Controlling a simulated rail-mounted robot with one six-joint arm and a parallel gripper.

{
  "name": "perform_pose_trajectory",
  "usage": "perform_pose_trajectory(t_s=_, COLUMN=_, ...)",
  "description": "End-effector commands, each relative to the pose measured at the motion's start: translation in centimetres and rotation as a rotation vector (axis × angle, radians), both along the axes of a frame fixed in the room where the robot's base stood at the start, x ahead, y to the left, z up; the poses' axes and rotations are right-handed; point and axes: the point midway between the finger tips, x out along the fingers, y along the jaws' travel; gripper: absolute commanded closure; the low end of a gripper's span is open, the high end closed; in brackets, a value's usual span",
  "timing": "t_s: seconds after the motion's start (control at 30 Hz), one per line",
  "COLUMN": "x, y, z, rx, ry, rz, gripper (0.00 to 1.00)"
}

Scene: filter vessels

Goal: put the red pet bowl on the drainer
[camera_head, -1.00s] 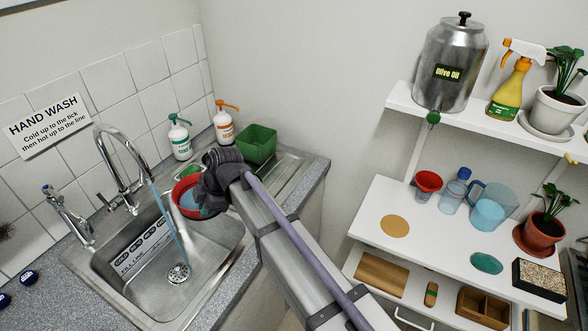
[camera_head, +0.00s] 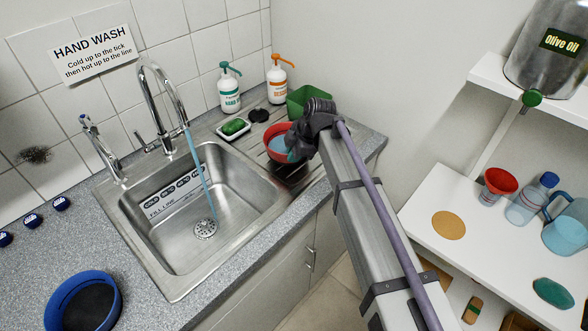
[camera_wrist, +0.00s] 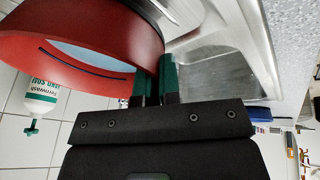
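The red pet bowl (camera_head: 271,139) is at my gripper, over the drainer (camera_head: 292,177) to the right of the sink basin (camera_head: 180,232). Its inside looks pale blue. My gripper (camera_head: 291,142) is at the bowl's right side. In the wrist view, the green fingertips (camera_wrist: 155,84) are closed at the wall of the red bowl (camera_wrist: 95,35), which fills the upper left. The bowl looks roughly level in the head view. I cannot tell whether its base touches the drainer. My gripper hides the bowl's right edge.
The tap (camera_head: 155,95) pours water into the basin. A green tub (camera_head: 305,98) and two pump bottles (camera_head: 277,78) stand further back. A blue bowl (camera_head: 84,302) is front left.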

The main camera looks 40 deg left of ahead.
Motion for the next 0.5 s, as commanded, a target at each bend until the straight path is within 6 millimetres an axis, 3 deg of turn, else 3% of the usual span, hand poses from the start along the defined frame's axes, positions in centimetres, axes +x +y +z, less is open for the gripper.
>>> perform_pose_trajectory(t_s=0.2, x=0.0, y=0.0, z=-4.0, rx=0.0, ry=0.0, rz=0.0, gripper=1.0)
perform_pose_trajectory(t_s=0.5, x=0.0, y=0.0, z=-3.7, rx=0.0, ry=0.0, rz=0.0, gripper=1.0)
